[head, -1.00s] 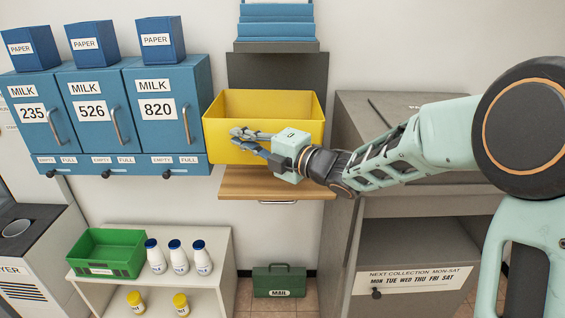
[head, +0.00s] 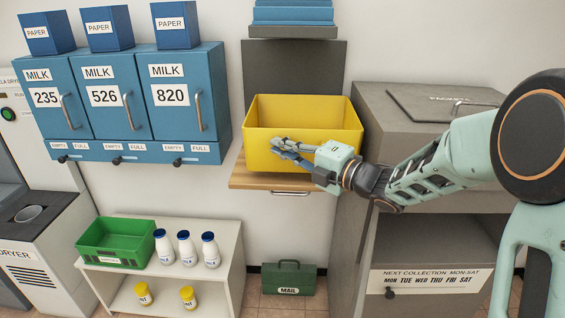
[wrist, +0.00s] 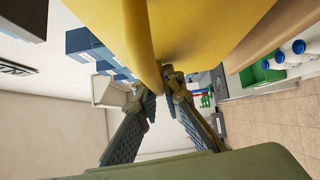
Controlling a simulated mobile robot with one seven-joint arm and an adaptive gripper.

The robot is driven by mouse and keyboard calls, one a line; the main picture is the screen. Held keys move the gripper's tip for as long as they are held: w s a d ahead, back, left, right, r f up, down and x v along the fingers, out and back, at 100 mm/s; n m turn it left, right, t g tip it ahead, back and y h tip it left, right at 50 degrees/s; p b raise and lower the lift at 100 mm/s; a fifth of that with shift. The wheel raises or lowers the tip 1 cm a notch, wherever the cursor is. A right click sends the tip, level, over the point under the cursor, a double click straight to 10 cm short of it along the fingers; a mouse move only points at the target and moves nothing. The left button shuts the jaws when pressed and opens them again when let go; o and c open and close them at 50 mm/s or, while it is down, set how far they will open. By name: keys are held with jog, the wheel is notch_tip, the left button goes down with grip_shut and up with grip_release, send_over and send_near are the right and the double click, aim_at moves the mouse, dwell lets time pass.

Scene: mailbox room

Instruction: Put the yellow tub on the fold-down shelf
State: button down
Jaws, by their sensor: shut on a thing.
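The yellow tub (head: 290,115), open-topped and upright, is over the wooden fold-down shelf (head: 240,176) in the head view. My gripper (head: 279,147) is shut on the tub's front wall. The tub hides most of the shelf top; a strip shows at the front left, and I cannot tell whether the tub touches the board. In the wrist view, the yellow tub (wrist: 200,30) fills the top, with its wall between my gripper's fingertips (wrist: 163,82). The shelf's tan edge (wrist: 262,38) runs beside it.
A grey cabinet (head: 400,135) stands close on the right of the tub. Blue milk boxes (head: 130,100) hang at the left. Below are a white stand (head: 230,250) with a green crate (head: 105,252) and bottles, and a green mail box (head: 287,278). A dark panel (head: 293,75) is behind.

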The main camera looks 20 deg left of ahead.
jog(key=shift+f+b, duration=0.3)
jog(key=shift+f, duration=1.45)
jog(key=c, duration=2.1)
grip_release()
jog(key=v, duration=1.2)
jog(key=shift+p, duration=0.35)
